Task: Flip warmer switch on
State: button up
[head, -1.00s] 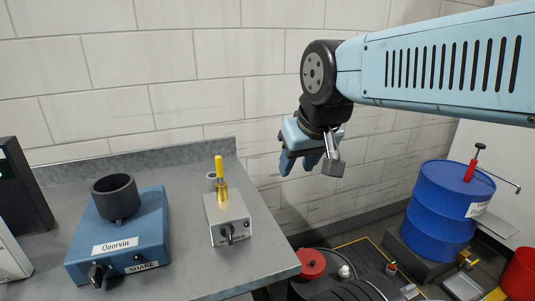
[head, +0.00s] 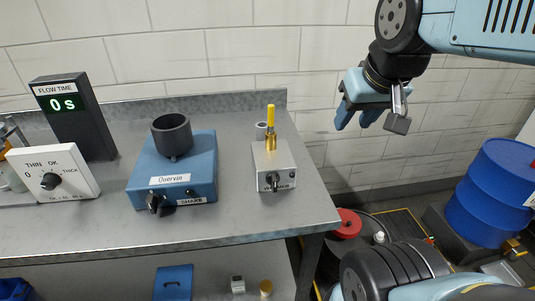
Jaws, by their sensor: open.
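The warmer (head: 272,160) is a small light-grey box near the right end of the grey bench. A black rotary switch (head: 273,181) is on its front face, beside a partly covered label. A brass piece with a yellow stick (head: 271,125) stands upright on its top. My gripper (head: 358,124) is open and empty, with blue fingers pointing down. In the picture it is to the right of the warmer and higher, apart from it, beyond the bench's right edge. Whether the switch is on or off I cannot tell.
A blue Quorvin shaker (head: 200,170) with a black cup (head: 172,135) stands left of the warmer. A flow time display (head: 75,118) reading 0 s and a white dial box (head: 53,172) are further left. A blue drum (head: 492,195) stands on the floor at right.

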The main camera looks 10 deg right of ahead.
aim_at(273, 179)
jog(key=z, duration=0.05)
jog(key=k, duration=1)
jog(key=z, duration=0.5)
jog(key=i, duration=0.75)
jog(key=u, duration=0.1)
